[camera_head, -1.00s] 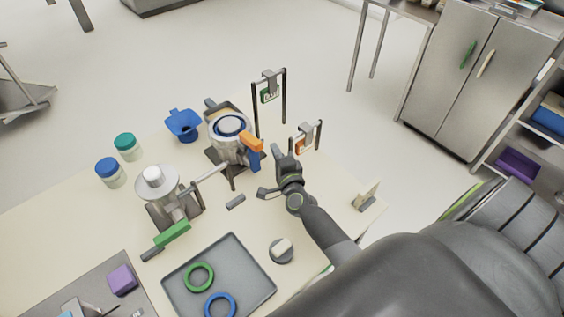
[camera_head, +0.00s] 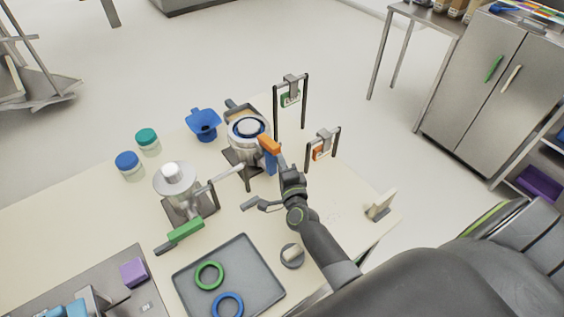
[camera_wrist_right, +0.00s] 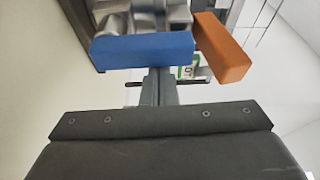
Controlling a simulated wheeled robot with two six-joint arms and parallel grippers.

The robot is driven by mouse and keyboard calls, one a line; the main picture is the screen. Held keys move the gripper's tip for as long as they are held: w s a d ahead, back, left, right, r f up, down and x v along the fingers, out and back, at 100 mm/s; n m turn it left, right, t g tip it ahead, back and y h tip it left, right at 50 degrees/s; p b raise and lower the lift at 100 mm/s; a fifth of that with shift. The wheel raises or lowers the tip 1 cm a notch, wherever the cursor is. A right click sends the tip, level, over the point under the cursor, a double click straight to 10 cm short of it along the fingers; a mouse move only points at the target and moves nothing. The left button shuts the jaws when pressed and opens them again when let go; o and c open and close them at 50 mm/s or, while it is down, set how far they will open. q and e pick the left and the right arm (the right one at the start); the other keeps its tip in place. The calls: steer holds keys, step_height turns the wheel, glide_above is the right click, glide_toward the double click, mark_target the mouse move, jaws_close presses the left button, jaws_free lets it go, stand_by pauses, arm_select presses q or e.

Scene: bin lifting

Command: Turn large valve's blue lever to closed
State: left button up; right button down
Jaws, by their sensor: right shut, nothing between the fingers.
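The large valve (camera_head: 248,152) is a silver body on a dark stand, under a vessel with a blue ring. Its blue lever (camera_head: 270,162) hangs down on the right side, beside an orange block (camera_head: 268,145). In the right wrist view the blue lever (camera_wrist_right: 143,50) lies crosswise ahead of the fingers, with the orange block (camera_wrist_right: 222,47) slanting at its right. My right gripper (camera_head: 282,160) is shut and empty, close to the lever's right side; whether it touches is unclear. Its fingers (camera_wrist_right: 160,85) show together in the wrist view. My left gripper is out of view.
A smaller silver vessel (camera_head: 175,180) with a green lever (camera_head: 186,231) stands left. A grey tray (camera_head: 262,270) holds green and blue rings. A black frame with an orange tag (camera_head: 322,152) and a taller frame (camera_head: 291,100) stand behind my gripper. A blue funnel (camera_head: 203,124) is at the back.

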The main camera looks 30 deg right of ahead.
mark_target(268, 162)
steer(key=shift+s+a+r+n, duration=0.15)
steer(key=shift+a+n, duration=0.35)
steer(key=shift+a, duration=0.6)
steer(key=shift+a+f+b, duration=0.2)
steer(key=shift+a+b, duration=0.25)
steer(key=shift+a, duration=0.35)
steer(key=shift+s+a, duration=0.1)
